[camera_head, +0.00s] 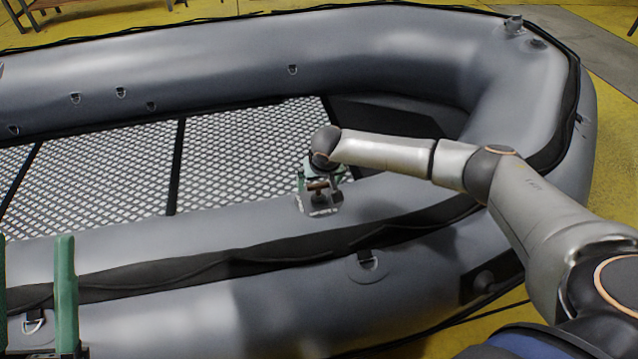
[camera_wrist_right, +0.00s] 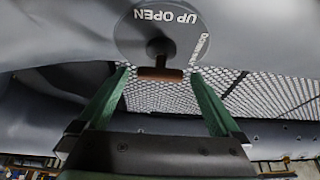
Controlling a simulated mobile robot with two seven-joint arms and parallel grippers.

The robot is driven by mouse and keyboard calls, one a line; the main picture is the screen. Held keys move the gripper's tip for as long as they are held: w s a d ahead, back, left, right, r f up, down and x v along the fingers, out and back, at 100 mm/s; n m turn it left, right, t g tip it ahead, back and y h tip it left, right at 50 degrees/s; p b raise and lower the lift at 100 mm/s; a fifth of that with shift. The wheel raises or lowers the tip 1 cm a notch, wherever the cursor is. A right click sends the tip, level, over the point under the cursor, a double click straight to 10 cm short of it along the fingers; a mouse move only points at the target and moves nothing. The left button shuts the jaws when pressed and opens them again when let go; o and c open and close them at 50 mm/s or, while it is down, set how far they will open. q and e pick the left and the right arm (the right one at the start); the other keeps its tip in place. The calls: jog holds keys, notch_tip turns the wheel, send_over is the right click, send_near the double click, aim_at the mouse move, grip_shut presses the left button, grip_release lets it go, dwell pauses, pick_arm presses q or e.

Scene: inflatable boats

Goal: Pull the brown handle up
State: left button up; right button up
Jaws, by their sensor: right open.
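The brown handle (camera_head: 317,186) sits on the near grey tube of the inflatable boat (camera_head: 400,50). In the right wrist view the handle (camera_wrist_right: 160,74) is a short crossbar on a dark stem, in front of a round grey disc (camera_wrist_right: 190,18) lettered "UP OPEN". My right gripper (camera_head: 320,178) is open at the handle; its green fingers (camera_wrist_right: 160,76) stand on either side of the bar with gaps, so it is not gripped. My left gripper (camera_head: 34,242) is open and empty at the lower left, its green fingers upright and apart.
The boat floor (camera_head: 110,165) is a light diamond-patterned mesh with dark cross strips. Small D-rings (camera_head: 292,70) dot the far tube. A dark strip (camera_head: 250,256) runs along the near tube. The yellow floor (camera_head: 612,140) lies clear to the right of the boat.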

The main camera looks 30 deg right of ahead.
jog(key=shift+c, duration=0.2)
grip_shut()
dwell(0.6)
